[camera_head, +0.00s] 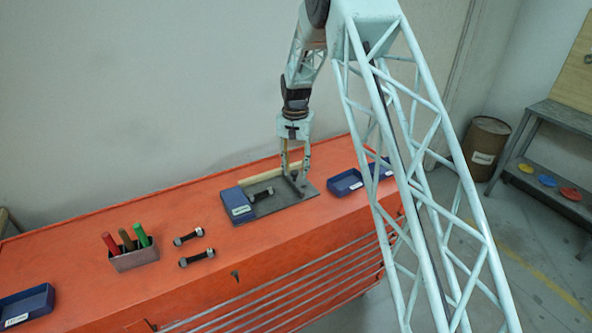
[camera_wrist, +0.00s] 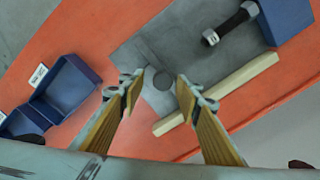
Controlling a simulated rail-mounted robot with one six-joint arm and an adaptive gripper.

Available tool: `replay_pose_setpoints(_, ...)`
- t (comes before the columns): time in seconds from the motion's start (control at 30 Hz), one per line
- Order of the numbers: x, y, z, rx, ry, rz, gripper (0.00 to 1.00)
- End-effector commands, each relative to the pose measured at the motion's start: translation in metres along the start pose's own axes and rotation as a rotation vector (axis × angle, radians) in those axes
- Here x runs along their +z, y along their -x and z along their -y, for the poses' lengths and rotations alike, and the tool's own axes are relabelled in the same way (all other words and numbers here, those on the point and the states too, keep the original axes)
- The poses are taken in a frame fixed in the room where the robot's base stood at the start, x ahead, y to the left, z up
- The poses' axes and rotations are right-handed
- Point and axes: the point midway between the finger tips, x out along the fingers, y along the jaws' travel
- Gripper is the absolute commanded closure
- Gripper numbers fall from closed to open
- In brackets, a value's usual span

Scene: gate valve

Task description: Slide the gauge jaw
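The gauge is a flat grey plate (camera_head: 272,205) on the orange bench, with a blue block (camera_head: 237,204) at its left end. A dark stud (camera_head: 261,194) lies on it beside the block. A grey jaw bar (camera_head: 293,188) crosses the plate under my gripper (camera_head: 296,174). The blue block (camera_wrist: 288,18) and stud (camera_wrist: 230,23) show at upper right.
A pale bar (camera_wrist: 217,94) runs along the plate's edge. A blue tray (camera_head: 345,183) stands right of the plate. Two studs (camera_head: 188,237) (camera_head: 197,258) and a box of coloured handles (camera_head: 134,258) lie left. Another blue tray (camera_head: 27,306) is at far left.

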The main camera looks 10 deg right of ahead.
Motion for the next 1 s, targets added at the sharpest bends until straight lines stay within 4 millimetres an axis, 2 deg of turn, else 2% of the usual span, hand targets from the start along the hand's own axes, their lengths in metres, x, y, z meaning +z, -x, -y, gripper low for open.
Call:
replay_pose_setpoints(0.17, 0.0, 0.005, 0.0, 0.0, 0.0, 0.0, 0.69)
replay_pose_setpoints(0.37, 0.0, 0.02, 0.0, -0.001, 0.0, -0.001, 0.69)
replay_pose_setpoints(1.0, -0.001, 0.104, -0.001, 0.0, -0.001, -0.001, 0.69)
